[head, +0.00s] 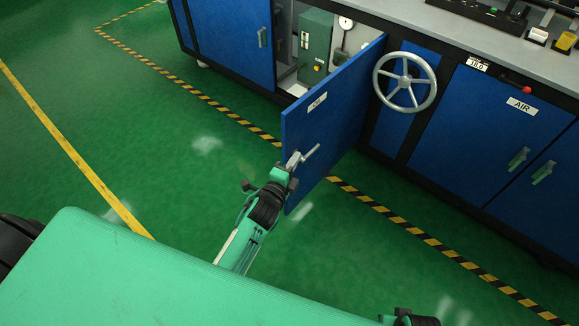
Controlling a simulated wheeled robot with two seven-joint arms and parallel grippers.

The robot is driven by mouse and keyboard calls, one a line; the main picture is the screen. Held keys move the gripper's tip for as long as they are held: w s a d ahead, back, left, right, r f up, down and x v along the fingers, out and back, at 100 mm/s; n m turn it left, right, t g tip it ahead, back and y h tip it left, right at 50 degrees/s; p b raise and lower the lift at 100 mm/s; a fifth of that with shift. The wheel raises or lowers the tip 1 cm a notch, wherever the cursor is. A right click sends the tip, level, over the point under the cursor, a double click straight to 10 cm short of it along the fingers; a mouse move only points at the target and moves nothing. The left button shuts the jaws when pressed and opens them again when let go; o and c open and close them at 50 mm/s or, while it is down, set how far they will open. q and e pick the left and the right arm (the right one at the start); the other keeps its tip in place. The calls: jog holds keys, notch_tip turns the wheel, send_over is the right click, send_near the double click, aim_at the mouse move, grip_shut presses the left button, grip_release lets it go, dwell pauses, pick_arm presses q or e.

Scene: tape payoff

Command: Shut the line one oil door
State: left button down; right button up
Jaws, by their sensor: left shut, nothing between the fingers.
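The oil door (335,115) is a blue cabinet door with a small white label near its top, and it stands open, swung out from the machine over the floor. Its grey lever handle (310,154) sticks out near the free edge. My left gripper (291,163) is shut at the door's face beside the handle; whether it touches the handle I cannot tell. The open cabinet (350,45) shows a green box (314,45) and a white gauge inside. My right gripper is not clearly seen; only a dark piece of that arm shows at the bottom edge.
A grey handwheel (404,82) sits on the machine front right of the open door. A blue door labelled AIR (490,120) is closed further right. Striped floor tape (400,222) runs below the door. The green floor at left is clear.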

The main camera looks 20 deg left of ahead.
aim_at(291, 141)
pick_arm(q)
jog(key=shift+w+a, duration=0.5)
jog(key=shift+w, duration=0.65)
jog(key=shift+w+a, duration=0.5)
jog(key=shift+w, duration=0.65)
jog(key=shift+w+a, duration=0.5)
jog(key=shift+w, duration=0.65)
jog(key=shift+a, duration=0.1)
